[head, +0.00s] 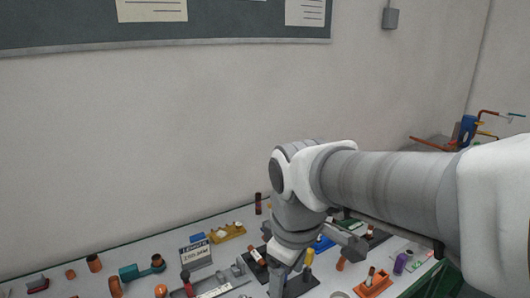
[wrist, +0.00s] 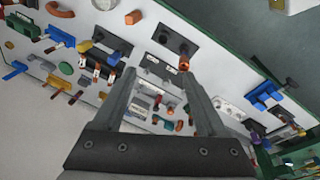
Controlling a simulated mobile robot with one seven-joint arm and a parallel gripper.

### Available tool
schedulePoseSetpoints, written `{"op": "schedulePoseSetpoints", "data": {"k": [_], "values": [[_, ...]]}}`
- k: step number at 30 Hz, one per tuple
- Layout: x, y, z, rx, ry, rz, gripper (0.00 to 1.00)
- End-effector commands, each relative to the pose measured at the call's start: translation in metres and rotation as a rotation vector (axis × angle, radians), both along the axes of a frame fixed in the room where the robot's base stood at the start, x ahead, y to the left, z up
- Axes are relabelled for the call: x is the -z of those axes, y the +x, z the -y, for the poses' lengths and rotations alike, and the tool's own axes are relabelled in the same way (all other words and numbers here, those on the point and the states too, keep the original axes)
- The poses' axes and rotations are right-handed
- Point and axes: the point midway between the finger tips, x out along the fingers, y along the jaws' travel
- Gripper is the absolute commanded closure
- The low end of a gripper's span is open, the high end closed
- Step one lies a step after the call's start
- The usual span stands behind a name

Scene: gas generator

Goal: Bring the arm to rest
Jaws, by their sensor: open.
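My arm reaches in from the right in the head view and bends down over the workbench (head: 150,245). Between and beyond the fingers lies the white bench top (wrist: 75,98) with several small parts. I cannot tell from these views how high the fingertips are above the parts.
A bare wall (head: 150,140) with a dark board (head: 80,25) stands behind. Space above the bench's left side is free.

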Motion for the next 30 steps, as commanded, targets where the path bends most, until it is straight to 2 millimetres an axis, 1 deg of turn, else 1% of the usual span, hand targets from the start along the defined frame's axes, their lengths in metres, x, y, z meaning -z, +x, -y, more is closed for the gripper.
{"op": "schedulePoseSetpoints", "data": {"k": [1,6,9,12,15,18,30], "values": [[-0.006,-0.006,0.015,0.1,0.022,0.034,0.26],[-0.017,-0.029,0.058,0.445,0.117,0.133,0.26],[-0.02,-0.043,0.078,0.623,0.181,0.185,0.26],[-0.021,-0.054,0.092,0.765,0.237,0.223,0.26],[-0.021,-0.061,0.1,0.86,0.279,0.249,0.26],[-0.02,-0.065,0.104,0.909,0.301,0.26,0.26],[-0.02,-0.066,0.105,0.922,0.306,0.262,0.26]]}}
